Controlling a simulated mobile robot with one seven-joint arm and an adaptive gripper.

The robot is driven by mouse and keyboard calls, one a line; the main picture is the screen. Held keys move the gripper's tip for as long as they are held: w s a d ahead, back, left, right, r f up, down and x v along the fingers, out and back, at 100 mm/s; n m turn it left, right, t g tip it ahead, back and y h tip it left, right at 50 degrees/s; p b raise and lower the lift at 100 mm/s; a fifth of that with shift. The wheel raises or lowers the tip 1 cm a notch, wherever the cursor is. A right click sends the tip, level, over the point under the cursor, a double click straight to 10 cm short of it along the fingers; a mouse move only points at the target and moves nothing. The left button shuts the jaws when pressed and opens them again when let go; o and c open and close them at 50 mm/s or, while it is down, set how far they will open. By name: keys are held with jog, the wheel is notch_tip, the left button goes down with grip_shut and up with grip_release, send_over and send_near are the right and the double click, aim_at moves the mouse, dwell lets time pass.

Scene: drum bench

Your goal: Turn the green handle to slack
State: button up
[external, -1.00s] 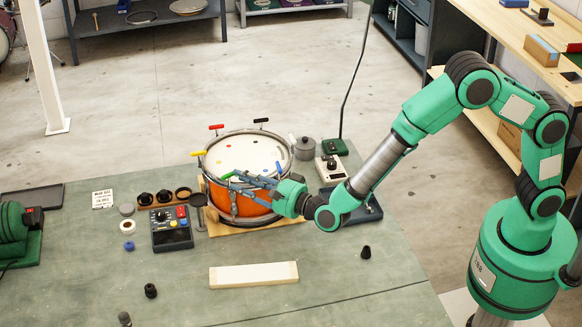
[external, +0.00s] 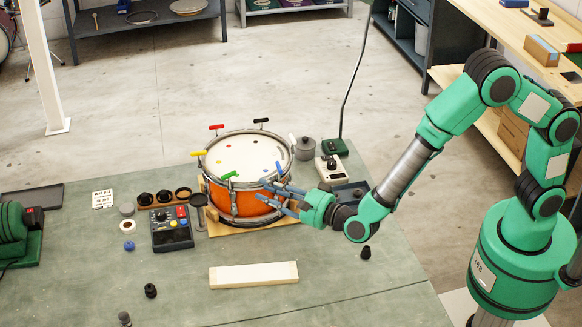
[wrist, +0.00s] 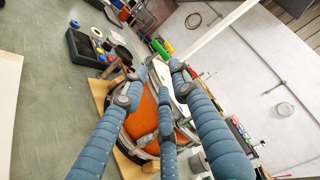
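The drum (external: 221,194) has an orange shell and a pale head, and stands on a wooden base. The green handle (external: 229,175) sits at the near rim, left of my gripper.
A blue handle (external: 280,168) stands close to my fingers on the right rim. Yellow (external: 199,153), red (external: 216,127) and black (external: 261,121) handles ring the drum. A control box (external: 172,231) stands left. A pale block (external: 254,275) lies in front.

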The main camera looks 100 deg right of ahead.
jog(key=shift+o, duration=0.4)
jog(key=w+a+r+y+p, duration=0.25)
jog(key=w+y+p, duration=0.55)
jog(key=w, duration=0.6)
notch_tip(320, 180, up, 12)
jog(key=r+m+g+y+p, duration=0.1)
jog(key=m+g+y+p, duration=0.35)
jog(key=g+p, duration=1.3)
send_over(230, 174)
jog(key=p, duration=0.5)
jog(key=t, duration=0.5)
jog(key=shift+f+g, duration=0.25)
jog(key=shift+f, duration=0.15)
notch_tip(230, 174, down, 14)
jog(key=shift+r+p, duration=0.25)
jog(key=shift+p, duration=0.85)
